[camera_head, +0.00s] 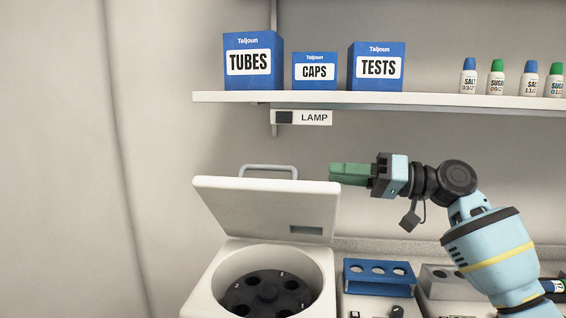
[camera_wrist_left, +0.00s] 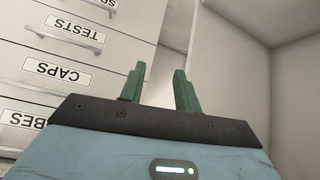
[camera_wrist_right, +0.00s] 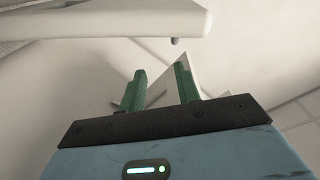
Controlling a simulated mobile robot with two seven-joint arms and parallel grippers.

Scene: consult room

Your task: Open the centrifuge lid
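The white centrifuge (camera_head: 322,300) stands at the bottom centre of the head view. Its lid (camera_head: 260,208) is raised and tilted back, with a grey handle (camera_head: 268,168) at its top edge. The dark rotor (camera_head: 266,292) with several holes shows inside the bowl. My right gripper (camera_head: 335,173) is at the lid's upper right corner, pointing left; whether it touches the lid cannot be told. Its green fingers are apart in the right wrist view (camera_wrist_right: 160,70). My left gripper (camera_wrist_left: 157,75) is open and empty in the left wrist view, and is outside the head view.
A blue rack (camera_head: 380,276) and a grey rack (camera_head: 440,276) stand right of the centrifuge. A shelf (camera_head: 400,98) above carries blue boxes (camera_head: 253,62) and several small bottles (camera_head: 497,78). A lamp sign (camera_head: 315,117) hangs below it. Labelled drawers (camera_wrist_left: 65,50) show in the left wrist view.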

